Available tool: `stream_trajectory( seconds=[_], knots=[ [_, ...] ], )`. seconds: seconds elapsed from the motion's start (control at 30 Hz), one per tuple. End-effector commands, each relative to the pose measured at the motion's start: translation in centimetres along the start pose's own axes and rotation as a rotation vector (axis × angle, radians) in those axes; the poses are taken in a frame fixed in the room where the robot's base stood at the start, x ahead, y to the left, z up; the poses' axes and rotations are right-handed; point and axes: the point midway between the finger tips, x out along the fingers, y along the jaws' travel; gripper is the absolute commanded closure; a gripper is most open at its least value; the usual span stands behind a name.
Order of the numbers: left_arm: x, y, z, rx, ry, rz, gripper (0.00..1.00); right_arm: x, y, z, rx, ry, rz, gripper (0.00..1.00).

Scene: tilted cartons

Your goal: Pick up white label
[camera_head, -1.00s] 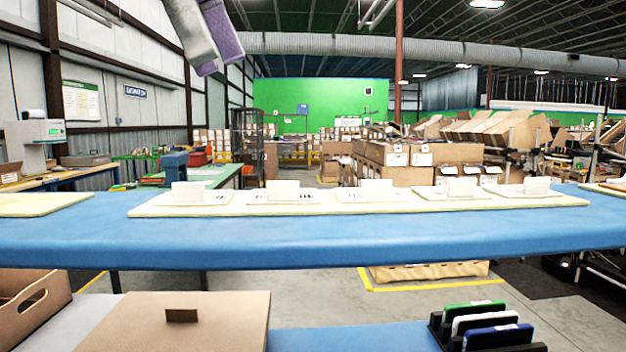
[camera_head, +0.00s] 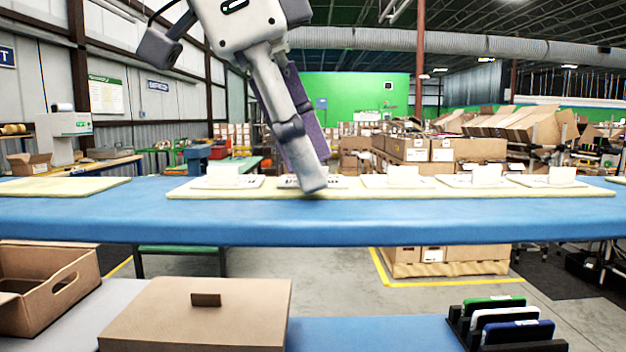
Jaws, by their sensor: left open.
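Several white labels stand in a row on a pale yellow board on the blue shelf. One white label (camera_head: 223,175) stands at the left end, others (camera_head: 403,175), (camera_head: 487,174) and (camera_head: 562,175) are to the right. My left gripper (camera_head: 313,188) comes down from the top, its fingertips in front of the second place in the row, and it hides most of what stands there. The gripper is open and holds nothing that I can see. My right gripper does not show.
The blue shelf (camera_head: 300,228) spans the view. Another yellow board (camera_head: 60,187) lies at its left. Below are an open carton (camera_head: 40,300), a closed brown box (camera_head: 200,322) and a black rack (camera_head: 462,325) holding several coloured items. The shelf front is clear.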

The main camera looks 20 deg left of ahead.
Motion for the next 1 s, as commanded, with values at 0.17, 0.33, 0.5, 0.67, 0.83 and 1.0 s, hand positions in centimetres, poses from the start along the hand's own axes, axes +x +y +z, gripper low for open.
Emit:
stream_trajectory(
  seconds=[0.17,0.33,0.5,0.67,0.83,1.0],
  knots=[
    [-0.05,0.02,-0.01,0.0,0.0,0.0,0.84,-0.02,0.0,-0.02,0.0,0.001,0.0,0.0],
    [-0.03,0.0,0.01,0.0,-0.001,0.0,0.94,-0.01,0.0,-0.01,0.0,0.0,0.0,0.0],
    [-0.01,-0.01,0.02,0.0,-0.001,0.0,1.0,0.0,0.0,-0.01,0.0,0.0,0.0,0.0],
    [-0.02,-0.01,0.02,0.0,-0.001,0.0,1.0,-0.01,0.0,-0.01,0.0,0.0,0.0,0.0],
    [-0.03,0.0,0.02,0.0,-0.001,0.0,1.0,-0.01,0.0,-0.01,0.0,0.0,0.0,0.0],
    [-0.47,0.39,-0.28,0.001,0.0,-0.003,1.0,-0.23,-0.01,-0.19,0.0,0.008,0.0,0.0]
  ],
)
